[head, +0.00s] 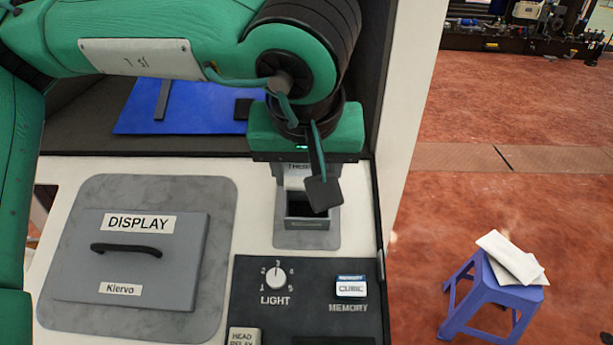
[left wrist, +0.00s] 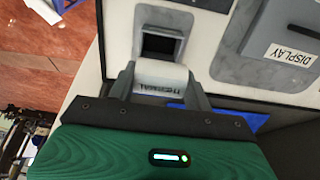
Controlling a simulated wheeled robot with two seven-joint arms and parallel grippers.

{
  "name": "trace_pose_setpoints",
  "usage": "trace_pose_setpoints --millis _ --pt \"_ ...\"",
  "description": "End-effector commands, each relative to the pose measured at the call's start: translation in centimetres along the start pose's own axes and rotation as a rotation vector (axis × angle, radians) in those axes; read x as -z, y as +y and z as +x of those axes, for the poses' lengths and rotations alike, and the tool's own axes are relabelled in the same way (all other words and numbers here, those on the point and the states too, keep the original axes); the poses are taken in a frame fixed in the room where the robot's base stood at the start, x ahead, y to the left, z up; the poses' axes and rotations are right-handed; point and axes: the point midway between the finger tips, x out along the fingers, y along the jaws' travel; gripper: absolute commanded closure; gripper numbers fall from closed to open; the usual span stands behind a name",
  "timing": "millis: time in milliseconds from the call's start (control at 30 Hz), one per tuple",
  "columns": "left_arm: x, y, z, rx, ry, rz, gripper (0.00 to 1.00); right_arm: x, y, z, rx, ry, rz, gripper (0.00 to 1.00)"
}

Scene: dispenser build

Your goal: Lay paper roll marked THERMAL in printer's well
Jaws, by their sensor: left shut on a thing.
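The white paper roll (left wrist: 160,78) carries a printed label that reads THERMAL, upside down in the left wrist view. My left gripper (left wrist: 160,82) is shut on it, one finger on each side. In the head view the roll (head: 297,180) shows just below my green left gripper (head: 300,185), partly hidden by the gripper and a dark flap. The printer's well (head: 306,210) is a grey square-rimmed opening with a dark inside; it also shows in the left wrist view (left wrist: 160,29). The roll is beside the well's opening, toward the panel's back edge. My right gripper is not in view.
A grey DISPLAY cover (head: 130,262) with a black handle lies left of the well. A LIGHT knob (head: 276,278) and a MEMORY block (head: 350,286) are in front. A blue mat (head: 190,105) lies behind. A purple stool (head: 490,295) with white packets stands on the floor at right.

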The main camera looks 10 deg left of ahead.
Motion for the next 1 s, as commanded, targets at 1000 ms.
trace_pose_setpoints --millis 1000 --pt "0.0 0.0 6.5 -0.002 0.000 -0.003 0.77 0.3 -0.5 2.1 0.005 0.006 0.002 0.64"
